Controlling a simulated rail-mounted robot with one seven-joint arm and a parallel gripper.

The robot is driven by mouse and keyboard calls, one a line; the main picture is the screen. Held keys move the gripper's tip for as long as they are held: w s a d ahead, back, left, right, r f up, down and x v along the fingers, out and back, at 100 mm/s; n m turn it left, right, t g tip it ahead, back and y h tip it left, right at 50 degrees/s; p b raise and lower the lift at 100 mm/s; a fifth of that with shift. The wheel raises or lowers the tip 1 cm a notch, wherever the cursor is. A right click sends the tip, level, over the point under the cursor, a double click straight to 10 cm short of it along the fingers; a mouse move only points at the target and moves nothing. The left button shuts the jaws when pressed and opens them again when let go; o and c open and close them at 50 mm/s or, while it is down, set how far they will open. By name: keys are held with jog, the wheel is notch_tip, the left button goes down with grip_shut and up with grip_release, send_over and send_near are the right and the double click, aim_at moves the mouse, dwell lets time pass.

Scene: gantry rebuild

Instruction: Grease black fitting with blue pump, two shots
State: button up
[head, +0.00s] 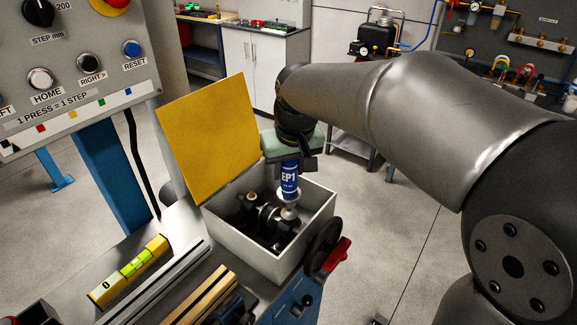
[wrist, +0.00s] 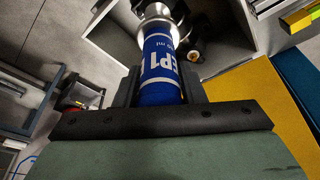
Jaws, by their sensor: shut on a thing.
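The blue pump (head: 289,180), marked EP1, is held upright in my gripper (head: 290,165), which is shut on it. The pump also shows in the wrist view (wrist: 160,72) between the two dark fingers (wrist: 160,92). Its silver lower end (head: 289,212) points down into an open grey box (head: 318,222). Black fittings (head: 262,216) sit inside the box, below and left of the pump. I cannot tell whether the pump's tip touches a fitting, as the contact point is hidden.
The box's yellow lid (head: 207,138) stands open at its back left. A yellow level (head: 130,272) and metal rails (head: 150,285) lie to the left. A red-handled black wheel (head: 325,247) is at the box's front right. A button panel (head: 75,75) hangs at upper left.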

jog(key=shift+r+p, duration=0.35)
jog(key=shift+r, duration=0.1)
jog(key=shift+s+f+b, duration=0.1)
jog(key=shift+f+b, duration=0.45)
jog(key=shift+f, duration=0.1)
jog(key=shift+r, duration=0.1)
jog(key=shift+r+p, duration=0.45)
jog(key=shift+r, duration=0.15)
